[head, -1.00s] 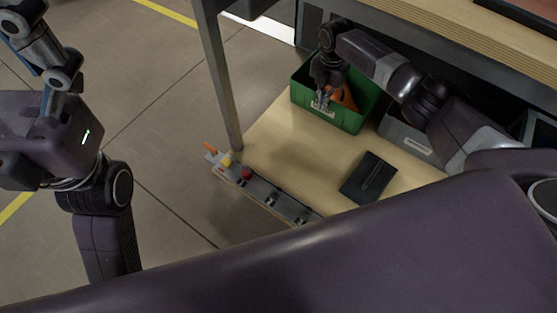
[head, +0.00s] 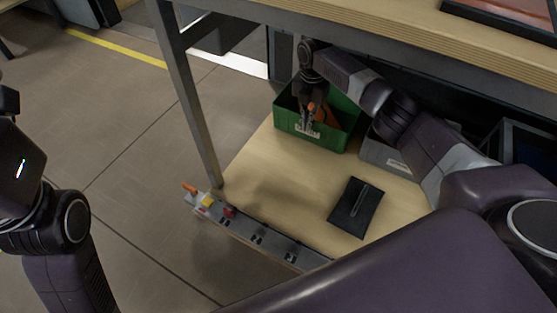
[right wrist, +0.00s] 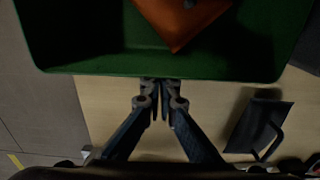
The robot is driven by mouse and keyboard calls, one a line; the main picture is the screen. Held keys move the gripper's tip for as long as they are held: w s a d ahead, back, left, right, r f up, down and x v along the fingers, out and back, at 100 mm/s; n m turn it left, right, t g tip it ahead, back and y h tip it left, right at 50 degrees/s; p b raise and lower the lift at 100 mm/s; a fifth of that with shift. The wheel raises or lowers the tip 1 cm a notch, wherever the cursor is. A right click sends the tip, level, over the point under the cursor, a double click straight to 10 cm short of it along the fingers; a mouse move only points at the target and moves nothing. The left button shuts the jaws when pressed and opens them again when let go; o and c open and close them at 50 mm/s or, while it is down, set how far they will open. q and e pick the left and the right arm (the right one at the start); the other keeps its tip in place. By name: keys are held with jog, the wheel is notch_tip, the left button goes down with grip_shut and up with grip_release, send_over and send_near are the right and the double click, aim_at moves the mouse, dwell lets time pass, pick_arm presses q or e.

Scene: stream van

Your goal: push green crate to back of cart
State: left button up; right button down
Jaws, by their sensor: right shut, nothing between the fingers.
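The green crate (head: 340,140) stands upright on the cart's wooden lower shelf (head: 262,172), toward its far end. An orange object (head: 327,117) lies in it and also shows in the right wrist view (right wrist: 180,18). My right gripper (head: 307,122) is shut and empty, at the crate's near wall by its pale label. In the right wrist view its fingertips (right wrist: 161,86) are close together at the crate's near wall (right wrist: 110,66); I cannot tell whether they touch it. Links of my left arm show at the left, but its gripper is out of view.
A grey bin (head: 380,154) stands right of the crate. A dark flat case (head: 356,207) lies on the shelf nearer to me. A grey rail with small coloured items (head: 258,238) runs along the shelf's edge. A metal post (head: 190,105) rises at the left; the upper worktop overhangs.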

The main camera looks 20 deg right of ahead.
notch_tip(320, 180, up, 11)
dwell(0.3)
